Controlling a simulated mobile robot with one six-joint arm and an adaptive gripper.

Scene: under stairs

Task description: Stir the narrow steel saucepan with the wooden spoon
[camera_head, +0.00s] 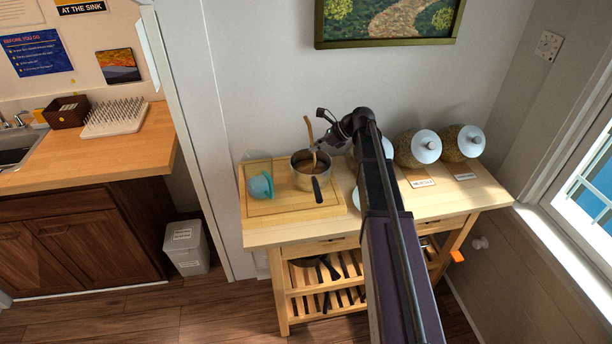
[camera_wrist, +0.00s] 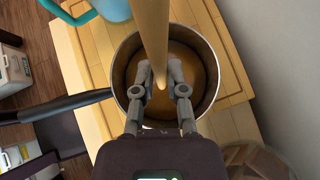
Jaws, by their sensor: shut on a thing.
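The steel saucepan (camera_head: 302,181) stands upright on a wooden board on the cart, its dark handle pointing toward the front. It also shows below my gripper in the wrist view (camera_wrist: 210,80), with brown liquid (camera_wrist: 190,62) inside. The wooden spoon (camera_head: 309,130) stands steeply in the pan, its lower end in or over the liquid; in the wrist view its shaft (camera_wrist: 150,25) runs up out of frame. My gripper (camera_wrist: 159,78) is shut on the spoon's shaft above the pan. The spoon's bowl is hidden.
A light blue vessel with teal (camera_head: 261,186) stands left of the pan on the wooden board (camera_head: 290,211). The wall is close behind. The board's front is clear.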

